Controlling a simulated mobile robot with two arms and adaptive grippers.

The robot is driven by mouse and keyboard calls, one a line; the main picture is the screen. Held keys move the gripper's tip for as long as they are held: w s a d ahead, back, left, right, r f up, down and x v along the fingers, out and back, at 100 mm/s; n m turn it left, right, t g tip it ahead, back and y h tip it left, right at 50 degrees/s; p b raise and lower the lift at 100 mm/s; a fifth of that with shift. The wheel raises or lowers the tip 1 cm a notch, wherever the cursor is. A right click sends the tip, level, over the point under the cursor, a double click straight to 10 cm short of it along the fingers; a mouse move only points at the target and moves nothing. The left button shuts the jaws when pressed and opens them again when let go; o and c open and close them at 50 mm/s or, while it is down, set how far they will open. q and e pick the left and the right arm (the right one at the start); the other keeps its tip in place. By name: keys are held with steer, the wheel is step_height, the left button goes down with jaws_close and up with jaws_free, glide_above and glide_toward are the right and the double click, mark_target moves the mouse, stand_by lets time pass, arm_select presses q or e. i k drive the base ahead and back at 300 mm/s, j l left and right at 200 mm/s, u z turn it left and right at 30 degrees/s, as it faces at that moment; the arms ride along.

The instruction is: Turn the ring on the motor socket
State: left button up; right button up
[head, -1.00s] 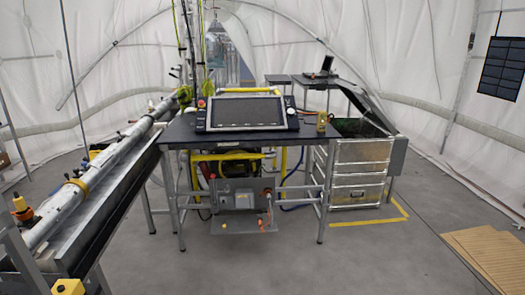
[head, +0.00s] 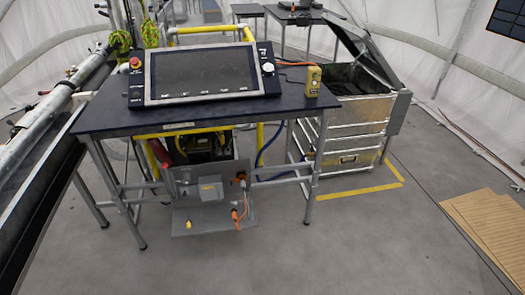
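Under the dark table, a grey panel (head: 212,180) carries a grey box (head: 208,189) with a yellow label. At its right side is a small dark and orange fitting (head: 240,179); it may be the motor socket, but its ring is too small to make out. An orange connector (head: 235,215) sits below it, near the shelf edge. A small yellow piece (head: 189,224) is on the shelf at the left. Neither of my grippers is in view.
The dark table (head: 110,115) stands above the panel and bears a large screen console (head: 203,72) and a yellow handheld box (head: 313,81). Metal drawers (head: 350,140) stand to the right. The long pipe rig is at the left. The grey floor (head: 330,245) in front is clear.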

mark_target(238, 177)
steer(key=i+l, duration=0.1)
steer(key=i, duration=0.4)
steer(key=i+l+u, duration=0.1)
steer(key=i, duration=0.35)
steer(key=i+l, duration=0.2)
steer(key=i, duration=0.3)
steer(key=i+l+u, duration=0.1)
steer(key=i, duration=0.35)
steer(key=u, duration=0.4)
steer(key=i+l, duration=0.05)
steer(key=l, duration=0.05)
